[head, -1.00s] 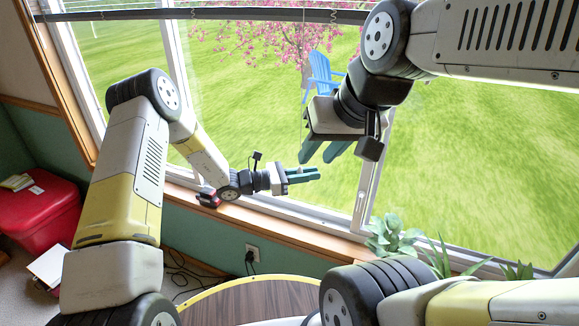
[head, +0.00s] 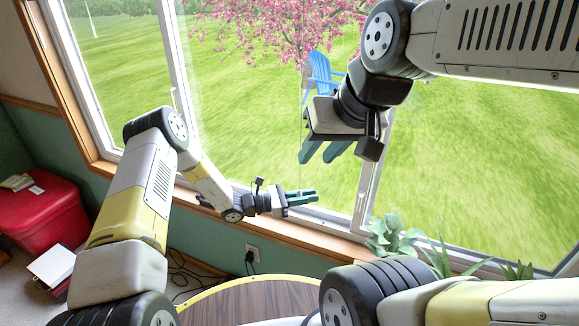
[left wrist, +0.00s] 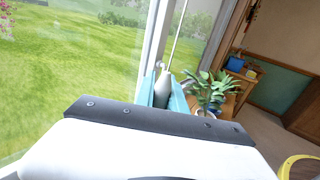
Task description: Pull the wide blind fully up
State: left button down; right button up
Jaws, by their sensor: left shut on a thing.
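The wide blind does not show in the head view; its bottom rail is out of sight above the top edge. My left gripper (head: 309,196) is low in front of the wide window (head: 235,100). It is shut on the cord's pale pull (left wrist: 162,90), which shows between its teal fingers in the left wrist view. The thin cord (left wrist: 180,35) runs up from there. My right gripper (head: 325,152) hangs higher in front of the glass, fingers apart and empty, touching nothing that I can see.
A wooden sill (head: 285,229) runs under the window. Potted plants (head: 390,238) stand at its right part. A round wooden table top (head: 255,303) is at the bottom. A red box (head: 38,212) is at the left. The space before the glass is otherwise clear.

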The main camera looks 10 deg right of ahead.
pick_arm(q)
jog(key=shift+f, duration=0.15)
notch_tip(320, 180, down, 9)
dwell(0.4)
notch_tip(320, 180, down, 9)
dwell(0.5)
